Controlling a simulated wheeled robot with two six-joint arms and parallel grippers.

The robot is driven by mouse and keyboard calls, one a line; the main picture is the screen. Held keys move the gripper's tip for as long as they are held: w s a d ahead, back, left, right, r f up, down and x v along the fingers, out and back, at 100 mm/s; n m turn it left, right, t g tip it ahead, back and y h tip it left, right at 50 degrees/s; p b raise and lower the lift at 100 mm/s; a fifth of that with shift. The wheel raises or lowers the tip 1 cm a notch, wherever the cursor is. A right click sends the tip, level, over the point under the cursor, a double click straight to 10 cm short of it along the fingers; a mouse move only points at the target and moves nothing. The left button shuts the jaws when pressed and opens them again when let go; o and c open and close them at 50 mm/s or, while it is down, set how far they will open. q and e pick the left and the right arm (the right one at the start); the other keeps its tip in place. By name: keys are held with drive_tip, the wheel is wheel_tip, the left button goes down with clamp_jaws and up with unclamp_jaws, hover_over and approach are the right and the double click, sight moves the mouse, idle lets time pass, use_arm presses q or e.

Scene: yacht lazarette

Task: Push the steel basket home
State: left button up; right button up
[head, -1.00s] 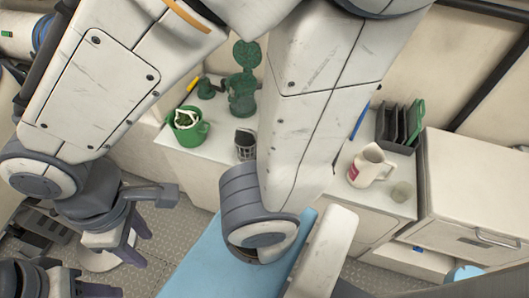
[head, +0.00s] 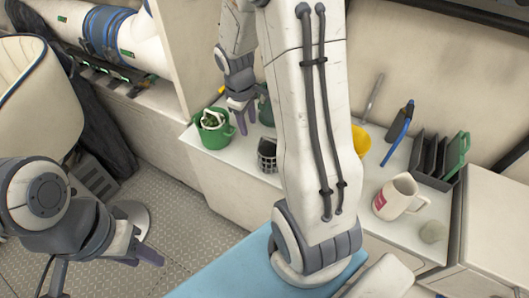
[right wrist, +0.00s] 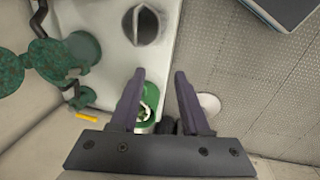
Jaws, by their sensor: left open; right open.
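The steel basket (head: 267,155), a dark mesh cup, stands upright on the white counter in the head view, beside my large arm link. A round grey vessel in the right wrist view (right wrist: 148,25) appears to be the same basket. The green strainer (head: 265,112) is mostly hidden behind my right gripper and arm; its green body and open lid show in the right wrist view (right wrist: 60,60). My right gripper (head: 241,115) is open and empty above the counter, near the green bucket. My left gripper (head: 147,256) is open, low over the floor at left, away from the counter.
A green bucket (head: 214,130) stands left of the basket. A white jug (head: 397,197), a dark slotted rack (head: 440,160) and a grey-green lump (head: 433,232) occupy the counter's right end. A yellow object (head: 360,140) sits behind my arm. Floor at left is fairly open.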

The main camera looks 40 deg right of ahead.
drive_tip(key=d+f, duration=0.3)
drive_tip(key=d, duration=0.3)
hover_over(269, 139)
drive_tip(key=f, duration=0.4)
drive_tip(key=shift+a+f+b, duration=0.2)
drive_tip(key=shift+a+b, duration=0.05)
drive_tip(key=shift+b, duration=0.05)
drive_tip(key=f, duration=0.5)
drive_tip(key=shift+d+f+b, duration=0.35)
drive_tip(key=shift+d+f, duration=0.05)
clamp_jaws()
drive_tip(key=shift+r, duration=0.1)
